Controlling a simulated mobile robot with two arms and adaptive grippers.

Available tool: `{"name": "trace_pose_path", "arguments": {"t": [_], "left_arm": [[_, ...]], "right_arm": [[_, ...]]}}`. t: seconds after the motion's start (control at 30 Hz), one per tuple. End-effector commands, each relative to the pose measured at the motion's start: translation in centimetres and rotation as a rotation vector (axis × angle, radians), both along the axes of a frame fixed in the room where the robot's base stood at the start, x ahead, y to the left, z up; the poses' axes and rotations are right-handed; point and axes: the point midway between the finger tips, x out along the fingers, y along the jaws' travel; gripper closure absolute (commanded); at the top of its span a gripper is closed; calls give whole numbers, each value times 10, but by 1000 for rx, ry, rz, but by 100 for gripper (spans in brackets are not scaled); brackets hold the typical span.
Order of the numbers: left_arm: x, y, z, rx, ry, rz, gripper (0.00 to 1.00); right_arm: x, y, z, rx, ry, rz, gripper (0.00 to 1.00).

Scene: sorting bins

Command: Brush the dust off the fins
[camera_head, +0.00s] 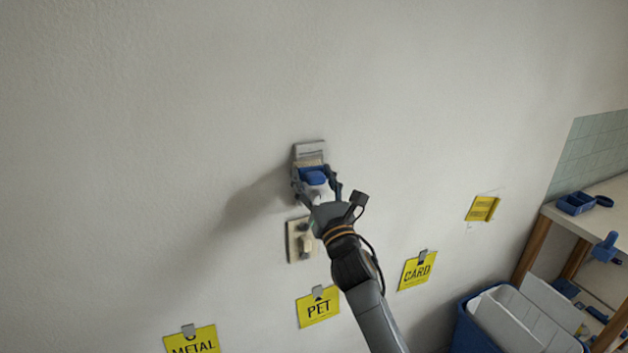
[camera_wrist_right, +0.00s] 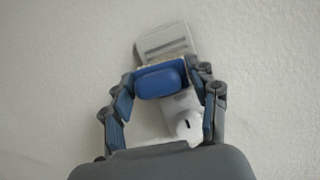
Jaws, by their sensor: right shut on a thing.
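A small grey-white finned unit (camera_head: 311,148) is fixed to the wall; its upper part with the fins also shows in the right wrist view (camera_wrist_right: 164,42). My right gripper (camera_head: 315,178) is in front of it, with its fingers on both sides of a blue-handled brush (camera_head: 314,177). The brush's blue handle (camera_wrist_right: 159,81) sits between the fingers in the right wrist view. A pale bristle strip lies against or just before the unit; I cannot tell if it touches. The brush and fingers hide the unit's lower part. My left gripper is not in view.
A wall plate with a lever (camera_head: 302,241) is just below the unit. Yellow tags PET (camera_head: 318,307), CARD (camera_head: 416,270) and METAL (camera_head: 191,341) hang lower. A blue bin (camera_head: 472,330) with white sheets and a bench (camera_head: 611,205) stand at right. The upper wall is bare.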

Motion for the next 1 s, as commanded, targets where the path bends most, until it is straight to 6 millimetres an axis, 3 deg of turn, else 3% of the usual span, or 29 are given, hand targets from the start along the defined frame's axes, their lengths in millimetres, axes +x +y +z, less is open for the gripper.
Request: {"name": "trace_pose_path", "arguments": {"t": [0.27, 0.7, 1.0], "left_arm": [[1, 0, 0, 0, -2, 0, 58], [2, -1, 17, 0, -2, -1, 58], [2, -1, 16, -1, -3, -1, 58]], "right_arm": [[1, 2, 2, 0, 0, 0, 91], [-6, 15, 33, 0, -1, 0, 91], [-7, 16, 32, 1, 0, 0, 91]]}}
